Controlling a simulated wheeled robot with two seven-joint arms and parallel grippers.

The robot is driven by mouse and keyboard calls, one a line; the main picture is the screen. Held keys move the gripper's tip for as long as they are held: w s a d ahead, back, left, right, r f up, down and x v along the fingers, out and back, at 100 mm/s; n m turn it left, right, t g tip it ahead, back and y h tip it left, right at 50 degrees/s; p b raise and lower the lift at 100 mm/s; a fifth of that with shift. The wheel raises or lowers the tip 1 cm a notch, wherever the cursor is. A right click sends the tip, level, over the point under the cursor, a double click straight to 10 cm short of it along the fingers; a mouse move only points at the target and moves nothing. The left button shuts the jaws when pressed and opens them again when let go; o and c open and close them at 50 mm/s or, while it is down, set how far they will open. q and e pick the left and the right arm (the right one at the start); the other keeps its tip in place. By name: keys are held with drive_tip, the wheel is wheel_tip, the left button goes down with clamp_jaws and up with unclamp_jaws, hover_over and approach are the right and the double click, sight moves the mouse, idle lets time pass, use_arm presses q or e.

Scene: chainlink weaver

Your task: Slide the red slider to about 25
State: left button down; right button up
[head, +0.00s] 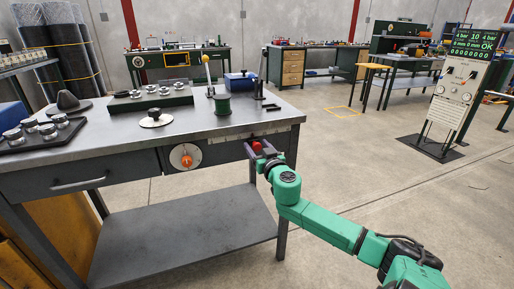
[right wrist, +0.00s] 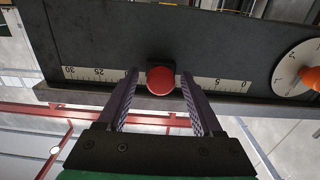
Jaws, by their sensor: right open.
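The red slider (right wrist: 160,81) is a round red knob on a numbered scale strip (right wrist: 100,73) along the front edge of the workbench. In the right wrist view, 25 and 30 read to its left and 5 and 0 to its right. The slider sits roughly midway, near 15; the marks right behind it are hidden. My right gripper (right wrist: 159,76) is open, with one finger on each side of the knob and gaps visible. The slider also shows in the head view (head: 257,146), partly covered by my right gripper (head: 259,152). My left gripper is not in view.
An orange dial knob (head: 187,160) on a pale disc is on the bench front, left of the slider in the head view. The bench top (head: 215,130) holds a green spool (head: 222,106) and other items. Open floor lies to the right.

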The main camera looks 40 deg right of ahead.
drive_tip(key=shift+w, duration=0.15)
clamp_jaws()
drive_tip(key=shift+f, duration=0.1)
idle(1.3)
